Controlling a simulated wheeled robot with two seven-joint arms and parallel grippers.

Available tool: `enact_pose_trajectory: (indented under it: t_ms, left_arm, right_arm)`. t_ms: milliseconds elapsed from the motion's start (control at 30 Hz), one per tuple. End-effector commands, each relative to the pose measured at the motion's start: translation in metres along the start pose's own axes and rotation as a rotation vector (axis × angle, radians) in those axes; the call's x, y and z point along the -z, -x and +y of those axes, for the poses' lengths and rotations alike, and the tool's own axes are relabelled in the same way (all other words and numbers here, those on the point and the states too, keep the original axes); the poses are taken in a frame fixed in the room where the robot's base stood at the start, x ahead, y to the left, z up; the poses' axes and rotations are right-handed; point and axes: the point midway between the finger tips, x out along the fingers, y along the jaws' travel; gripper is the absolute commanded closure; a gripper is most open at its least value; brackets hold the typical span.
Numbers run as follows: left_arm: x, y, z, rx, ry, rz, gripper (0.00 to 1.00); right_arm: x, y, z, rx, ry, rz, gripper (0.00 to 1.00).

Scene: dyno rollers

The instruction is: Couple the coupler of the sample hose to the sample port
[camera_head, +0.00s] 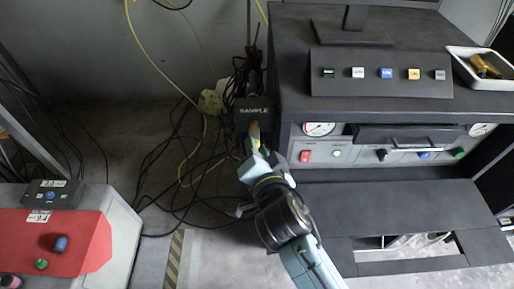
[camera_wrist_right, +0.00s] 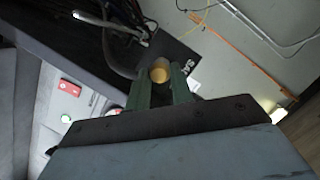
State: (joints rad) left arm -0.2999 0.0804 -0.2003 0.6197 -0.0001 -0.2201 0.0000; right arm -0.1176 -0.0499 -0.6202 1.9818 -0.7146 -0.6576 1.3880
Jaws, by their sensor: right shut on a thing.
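My right gripper (camera_head: 256,141) reaches up to the left front corner of the dark console, just below the box marked SAMPLE (camera_head: 254,111). In the right wrist view its two green fingers (camera_wrist_right: 160,90) are shut on a yellow-brass cylindrical coupler (camera_wrist_right: 160,70). The coupler also shows as a small yellow piece at the fingertips in the head view (camera_head: 255,130). The SAMPLE box (camera_wrist_right: 175,55) lies just beyond the coupler in the right wrist view. I cannot tell whether the coupler touches it; the port itself is not clearly seen. My left gripper is not in view.
The dark console (camera_head: 400,110) carries a button panel (camera_head: 385,73), gauges (camera_head: 319,129) and a white tray (camera_head: 480,66). Loose black cables and a yellow hose (camera_head: 190,160) lie on the floor left of the arm. A red-topped cabinet (camera_head: 60,240) stands at the lower left.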

Motion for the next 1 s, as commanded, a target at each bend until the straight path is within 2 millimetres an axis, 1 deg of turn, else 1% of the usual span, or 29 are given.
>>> enact_pose_trajectory:
  t_ms: [900,933,1000]
  left_arm:
    - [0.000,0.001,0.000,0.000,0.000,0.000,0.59]
    - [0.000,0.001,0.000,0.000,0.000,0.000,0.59]
    - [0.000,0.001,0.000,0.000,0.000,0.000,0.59]
  right_arm:
    - [0.004,-0.012,0.000,0.000,0.000,0.000,1.00]
    - [0.004,-0.011,0.000,0.000,0.000,0.000,0.73]
    - [0.004,-0.011,0.000,0.000,0.000,0.000,0.64]
